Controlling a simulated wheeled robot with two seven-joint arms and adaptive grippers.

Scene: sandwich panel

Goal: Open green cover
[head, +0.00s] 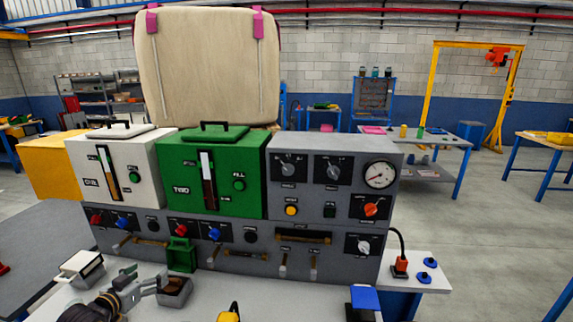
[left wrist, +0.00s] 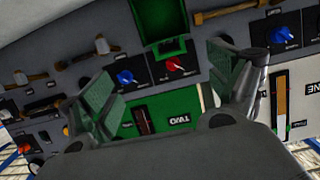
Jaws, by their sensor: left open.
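The green unit marked TWO (head: 175,185) has a flat green top cover (head: 205,136) with a black handle (head: 214,125). This cover lies shut. A small green open-topped holder (head: 181,256) sits on the panel front below; it also shows in the left wrist view (left wrist: 160,22). My left gripper (head: 147,282) is open and empty, low in front of the panel and well below the top cover. In the left wrist view its two fingers (left wrist: 172,92) are spread, with the panel's knobs and the green unit's front beyond them. My right gripper is not in view.
A white unit (head: 90,165) with its own lid stands left of the green one, and a grey control box (head: 325,215) stands right.

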